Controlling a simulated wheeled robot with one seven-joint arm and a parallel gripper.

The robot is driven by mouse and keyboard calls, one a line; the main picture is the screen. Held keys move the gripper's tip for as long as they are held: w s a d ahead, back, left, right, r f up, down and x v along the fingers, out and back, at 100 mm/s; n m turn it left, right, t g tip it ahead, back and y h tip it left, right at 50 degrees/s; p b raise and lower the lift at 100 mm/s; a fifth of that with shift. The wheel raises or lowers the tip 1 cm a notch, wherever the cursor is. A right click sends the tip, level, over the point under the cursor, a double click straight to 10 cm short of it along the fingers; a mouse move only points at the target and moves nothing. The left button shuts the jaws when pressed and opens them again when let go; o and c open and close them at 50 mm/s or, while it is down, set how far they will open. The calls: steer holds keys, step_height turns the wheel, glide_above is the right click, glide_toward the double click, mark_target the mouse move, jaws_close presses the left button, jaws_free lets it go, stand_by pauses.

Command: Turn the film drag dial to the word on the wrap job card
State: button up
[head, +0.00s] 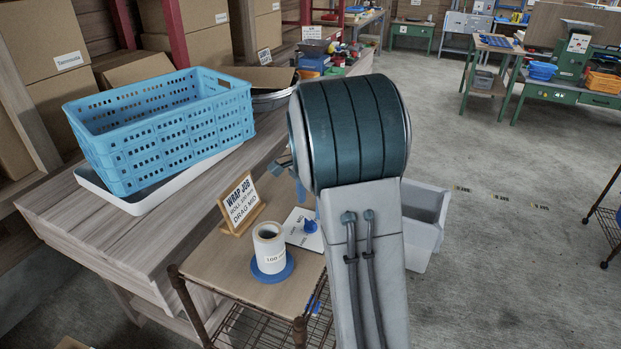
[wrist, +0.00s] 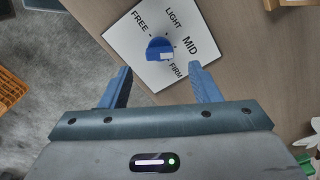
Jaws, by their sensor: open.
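The wrap job card (head: 241,203) stands on a small wooden stand and reads DRAG MID; its middle line is hard to read. The film drag dial is a blue knob (wrist: 159,48) on a white plate (wrist: 150,75) marked FREE, LIGHT, MID and FIRM. A pale patch on the knob faces roughly towards FIRM, but I cannot tell if it is the pointer. The dial also shows in the head view (head: 310,226), partly behind my arm. My gripper (wrist: 162,82) is open and empty, with its blue fingers apart on the near side of the knob, seemingly not touching it.
A white roll marked 100 (head: 268,243) stands on a blue disc beside the plate on the wire-shelf cart (head: 215,262). A blue crate (head: 165,130) sits in a white tray on the bench at left. A grey bin (head: 424,215) is right of the cart.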

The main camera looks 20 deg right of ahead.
step_height(320, 180, up, 9)
steer(key=shift+f, duration=0.1)
stand_by(0.6)
steer(key=s+a+f+n+t, duration=0.1)
steer(key=s+a+n, duration=0.2)
steer(key=s+n, duration=0.2)
steer(key=s+a+f+n+t, duration=0.1)
steer(key=s+n, duration=0.4)
steer(key=s, duration=0.5)
steer(key=s+a+f+n, duration=0.2)
steer(key=s+a+n, duration=0.2)
steer(key=s+a, duration=0.2)
steer(key=shift+s+f+n+t, duration=0.25)
steer(key=shift+s+n+t, duration=0.15)
steer(key=shift+s, duration=0.6)
steer(key=shift+a, duration=0.1)
